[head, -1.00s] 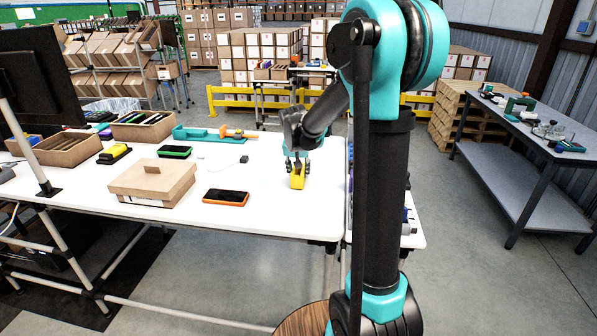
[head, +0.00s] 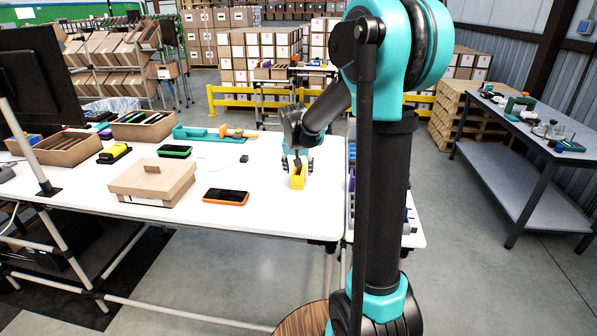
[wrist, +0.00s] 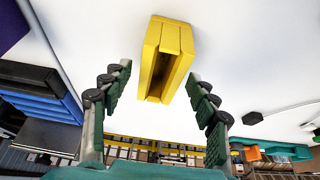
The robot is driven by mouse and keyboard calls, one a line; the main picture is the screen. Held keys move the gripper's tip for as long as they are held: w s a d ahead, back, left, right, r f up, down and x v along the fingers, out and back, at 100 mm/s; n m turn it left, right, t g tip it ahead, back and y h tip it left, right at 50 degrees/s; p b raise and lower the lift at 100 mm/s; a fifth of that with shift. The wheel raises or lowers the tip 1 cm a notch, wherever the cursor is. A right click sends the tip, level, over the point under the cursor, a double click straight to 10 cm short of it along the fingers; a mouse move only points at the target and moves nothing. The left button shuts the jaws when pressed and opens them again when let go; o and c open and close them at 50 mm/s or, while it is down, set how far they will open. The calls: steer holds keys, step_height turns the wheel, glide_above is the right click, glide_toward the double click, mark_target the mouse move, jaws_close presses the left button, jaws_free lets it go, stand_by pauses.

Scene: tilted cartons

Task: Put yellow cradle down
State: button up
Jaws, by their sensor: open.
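The yellow cradle (head: 298,178) stands on the white table near its right end. In the wrist view the yellow cradle (wrist: 168,62) shows a long slot and lies between and just beyond the fingertips. My gripper (head: 297,163) is over the cradle with its fingers spread. In the wrist view my gripper (wrist: 160,80) is open, with a clear gap on each side of the cradle.
On the white table (head: 270,210) are a cardboard box (head: 152,182), an orange-edged phone (head: 226,197), a green-edged phone (head: 175,151) and a teal holder (head: 195,133). The table around the cradle is clear. Blue bins (wrist: 45,100) show at left in the wrist view.

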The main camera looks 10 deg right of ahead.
steer(key=v, duration=1.1)
steer(key=shift+s, duration=0.15)
